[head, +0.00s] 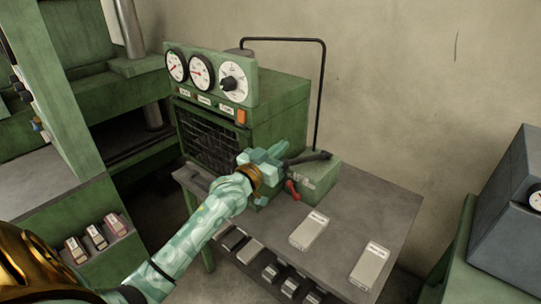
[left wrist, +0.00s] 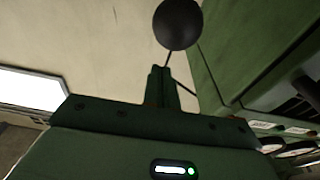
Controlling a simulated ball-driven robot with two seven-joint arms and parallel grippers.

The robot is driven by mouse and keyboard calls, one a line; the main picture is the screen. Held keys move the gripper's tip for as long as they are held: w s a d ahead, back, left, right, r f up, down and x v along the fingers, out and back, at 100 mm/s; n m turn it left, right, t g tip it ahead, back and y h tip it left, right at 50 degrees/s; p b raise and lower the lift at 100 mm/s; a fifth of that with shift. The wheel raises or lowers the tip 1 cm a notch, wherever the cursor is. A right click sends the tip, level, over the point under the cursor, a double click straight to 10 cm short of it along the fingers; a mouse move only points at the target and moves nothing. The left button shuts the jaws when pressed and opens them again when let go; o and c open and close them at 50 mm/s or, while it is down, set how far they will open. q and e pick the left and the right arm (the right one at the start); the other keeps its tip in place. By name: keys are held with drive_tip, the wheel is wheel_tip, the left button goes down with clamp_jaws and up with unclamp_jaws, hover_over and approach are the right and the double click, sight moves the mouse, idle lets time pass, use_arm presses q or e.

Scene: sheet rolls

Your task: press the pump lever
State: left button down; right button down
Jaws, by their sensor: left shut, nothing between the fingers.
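The pump (head: 322,183) is a small green box on the right of the green gauge cabinet, on the grey bench. Its dark lever (head: 310,158) runs roughly level over the top of the box. A small red handle (head: 292,190) sits on the pump's front. My left gripper (head: 263,160) is shut and empty, at the left end of the lever; its fingertips partly hide that end, and I cannot tell whether they touch it. In the left wrist view, a dark round knob (left wrist: 178,24) shows just beyond the closed fingers (left wrist: 162,88). My right gripper is out of view.
The gauge cabinet (head: 275,98) with dials stands behind and left of my gripper. A thin black pipe (head: 321,85) rises behind the pump. Two pale boxes (head: 309,231) (head: 370,267) lie on the bench (head: 345,215). The bench top right of the pump is clear.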

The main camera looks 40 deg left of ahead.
use_arm(q)
drive_tip(key=shift+s+f, duration=0.2)
drive_tip(key=shift+f, duration=0.5)
drive_tip(key=shift+s+f, duration=0.15)
drive_tip(key=shift+f, duration=0.5)
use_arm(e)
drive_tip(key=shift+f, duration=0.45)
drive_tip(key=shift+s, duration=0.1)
